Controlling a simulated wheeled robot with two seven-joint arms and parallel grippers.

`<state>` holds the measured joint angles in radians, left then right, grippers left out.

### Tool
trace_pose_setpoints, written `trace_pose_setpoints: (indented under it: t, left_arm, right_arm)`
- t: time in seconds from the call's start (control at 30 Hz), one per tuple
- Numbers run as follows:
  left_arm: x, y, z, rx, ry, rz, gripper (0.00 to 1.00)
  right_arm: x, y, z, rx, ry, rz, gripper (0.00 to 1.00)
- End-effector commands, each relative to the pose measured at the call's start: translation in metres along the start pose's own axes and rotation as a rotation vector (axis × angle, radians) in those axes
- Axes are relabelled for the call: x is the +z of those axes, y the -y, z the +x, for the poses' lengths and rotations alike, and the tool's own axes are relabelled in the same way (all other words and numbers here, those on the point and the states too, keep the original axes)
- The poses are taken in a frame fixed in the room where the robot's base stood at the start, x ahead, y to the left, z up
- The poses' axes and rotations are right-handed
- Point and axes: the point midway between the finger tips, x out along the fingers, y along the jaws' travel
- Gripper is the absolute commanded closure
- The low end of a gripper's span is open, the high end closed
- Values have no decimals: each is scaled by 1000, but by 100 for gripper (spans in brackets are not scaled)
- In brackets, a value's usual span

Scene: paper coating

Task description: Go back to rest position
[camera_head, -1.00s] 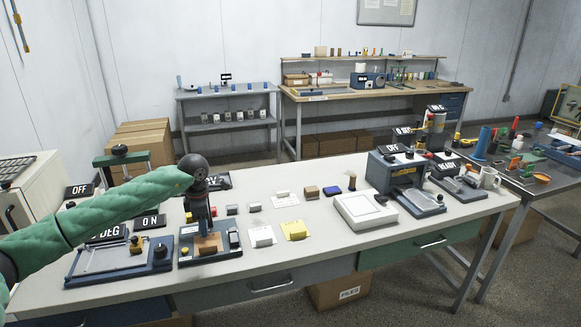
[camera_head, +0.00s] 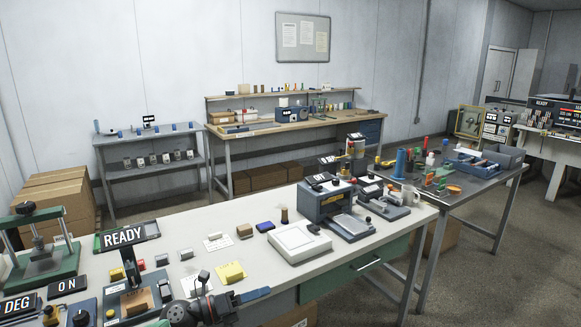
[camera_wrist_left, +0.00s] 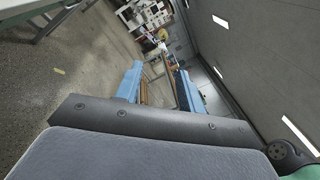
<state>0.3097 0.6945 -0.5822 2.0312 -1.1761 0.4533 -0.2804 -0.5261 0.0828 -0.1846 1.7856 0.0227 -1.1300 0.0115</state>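My left gripper (camera_head: 240,298) shows at the bottom edge of the head view, in front of the near workbench (camera_head: 185,232). It is dark with a blue finger pointing right. In the left wrist view its two blue fingers (camera_wrist_left: 160,86) stand apart with nothing held between them. Behind them are the floor and distant furniture, seen tilted. A small blue-based press (camera_head: 128,303) with a brown block on it stands on the bench just left of the gripper. My right gripper is in neither view.
A READY sign (camera_head: 125,236) stands behind the press. A yellow note (camera_head: 230,272), a white scale-like box (camera_head: 299,243) and a blue-grey machine (camera_head: 325,199) are on the bench. A side table (camera_head: 470,190) stands right. Open floor (camera_head: 490,270) lies at lower right.

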Motion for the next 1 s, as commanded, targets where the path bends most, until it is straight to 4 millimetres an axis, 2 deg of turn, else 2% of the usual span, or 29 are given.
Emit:
trace_pose_setpoints:
  t: [0.1,0.27,0.4,0.57,0.67,0.77,0.9,1.0]
  left_arm:
    - [4,14,0,-34,216,-187,61]
    - [12,14,-18,-37,499,-452,61]
    - [8,1,-47,-6,736,-696,61]
    - [-16,-23,-88,70,990,-982,61]
    - [-42,-38,-116,138,1140,-1162,61]
    - [-77,-51,-144,222,1281,-1342,61]
    - [-138,-60,-182,372,1461,-1589,61]
    - [-185,-58,-206,495,1570,-1752,61]
  right_arm:
    - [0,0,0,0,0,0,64]
    - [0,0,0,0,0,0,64]
    - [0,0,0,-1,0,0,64]
    - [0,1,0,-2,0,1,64]
    - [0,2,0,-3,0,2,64]
    - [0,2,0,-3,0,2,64]
    - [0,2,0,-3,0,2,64]
    - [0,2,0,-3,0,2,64]
